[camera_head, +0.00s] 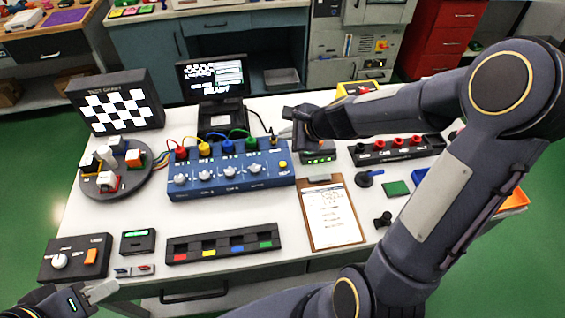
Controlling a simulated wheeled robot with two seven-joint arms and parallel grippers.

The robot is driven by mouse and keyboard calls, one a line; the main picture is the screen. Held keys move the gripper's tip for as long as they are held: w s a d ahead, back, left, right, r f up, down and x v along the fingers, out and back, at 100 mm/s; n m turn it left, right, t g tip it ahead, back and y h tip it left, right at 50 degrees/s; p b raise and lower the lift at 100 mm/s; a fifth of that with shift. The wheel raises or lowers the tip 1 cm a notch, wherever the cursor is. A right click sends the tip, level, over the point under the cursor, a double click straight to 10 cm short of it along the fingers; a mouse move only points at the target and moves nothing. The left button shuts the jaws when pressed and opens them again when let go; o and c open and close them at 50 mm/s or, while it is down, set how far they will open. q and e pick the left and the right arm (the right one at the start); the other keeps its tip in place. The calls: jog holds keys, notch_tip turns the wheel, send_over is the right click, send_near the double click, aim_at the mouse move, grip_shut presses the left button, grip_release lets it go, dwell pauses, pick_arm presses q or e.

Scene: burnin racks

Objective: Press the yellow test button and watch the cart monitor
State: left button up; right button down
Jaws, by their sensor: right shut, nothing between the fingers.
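The yellow test button (283,164) is on the right end of the blue test box (225,186), which has several knobs and coloured plugs with cables along its top. My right gripper (284,133) is shut and empty. It appears above and behind the button, apart from it. The cart monitor (213,79) stands behind the box and shows a checker pattern and text that seems to read READY. My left gripper (100,292) is at the lower left, by the table's front edge, far from the button; its finger opening is unclear.
A checkerboard chart panel (117,104) and a round tray (92,186) of small parts stand at the left. A clipboard (331,220) lies right of the box, and a black strip with coloured marks (222,246) lies in front. My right arm covers much of the table's right side.

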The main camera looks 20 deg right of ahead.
jog(key=shift+f+b, duration=4)
jog(key=shift+f, duration=0.3)
jog(key=shift+f, duration=0.15)
jog(key=shift+f+b, duration=0.25)
jog(key=shift+b, duration=0.15)
jog(key=shift+f+b, duration=0.45)
jog(key=shift+b, duration=0.05)
jog(key=shift+r, duration=0.1)
jog(key=shift+r+p, duration=0.8)
jog(key=shift+p, duration=0.05)
notch_tip(320, 180, up, 5)
jog(key=p, duration=0.4)
jog(key=shift+p, duration=0.35)
